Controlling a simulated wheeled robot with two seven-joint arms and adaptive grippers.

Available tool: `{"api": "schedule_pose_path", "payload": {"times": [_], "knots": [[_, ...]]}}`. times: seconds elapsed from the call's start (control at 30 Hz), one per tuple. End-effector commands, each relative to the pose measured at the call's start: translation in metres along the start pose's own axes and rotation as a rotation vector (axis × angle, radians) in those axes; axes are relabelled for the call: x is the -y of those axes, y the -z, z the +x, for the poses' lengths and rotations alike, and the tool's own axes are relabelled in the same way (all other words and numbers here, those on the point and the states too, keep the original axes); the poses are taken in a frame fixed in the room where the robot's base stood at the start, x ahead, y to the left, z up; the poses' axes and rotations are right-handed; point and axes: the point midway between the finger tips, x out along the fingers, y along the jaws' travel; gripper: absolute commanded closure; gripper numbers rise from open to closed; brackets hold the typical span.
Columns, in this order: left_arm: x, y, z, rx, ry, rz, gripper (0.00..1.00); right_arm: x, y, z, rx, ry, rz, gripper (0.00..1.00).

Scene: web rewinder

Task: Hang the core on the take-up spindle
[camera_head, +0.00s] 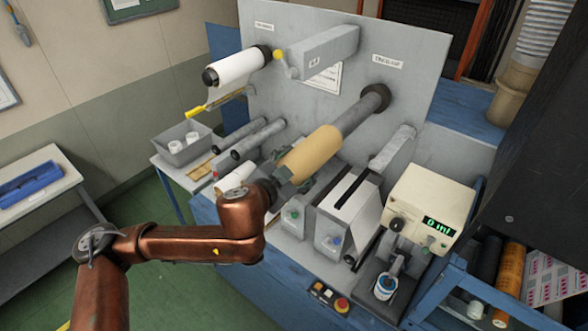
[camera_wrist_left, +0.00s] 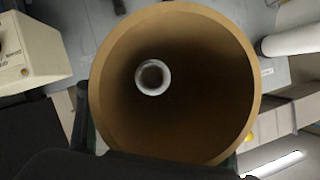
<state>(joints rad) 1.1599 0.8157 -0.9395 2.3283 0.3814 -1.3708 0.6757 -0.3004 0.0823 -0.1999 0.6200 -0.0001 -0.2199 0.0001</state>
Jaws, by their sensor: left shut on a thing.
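The core (camera_head: 312,154), a tan cardboard tube, is held in my left gripper (camera_head: 286,172), which is shut on its near end. The grey take-up spindle (camera_head: 358,113) sticks out toward me from a dark collar (camera_head: 376,96) on the machine's panel. The core's far end meets the spindle in the head view. In the left wrist view I look into the core's open bore (camera_wrist_left: 190,110). The spindle's round end (camera_wrist_left: 152,77) shows through it, up and left of centre. I cannot tell how far it is inside. My right gripper is not in view.
Rollers (camera_head: 257,138) lie below. A cream display box (camera_head: 432,205) stands right of the core. A grey bin (camera_head: 182,152) sits on the left side table.

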Motion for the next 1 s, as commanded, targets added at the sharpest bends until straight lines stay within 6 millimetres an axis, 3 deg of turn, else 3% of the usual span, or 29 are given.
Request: {"api": "schedule_pose_path", "payload": {"times": [1.0], "knots": [[0.000,0.028,0.062,-0.002,0.000,0.000,0.69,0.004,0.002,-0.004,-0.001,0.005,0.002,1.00]]}}
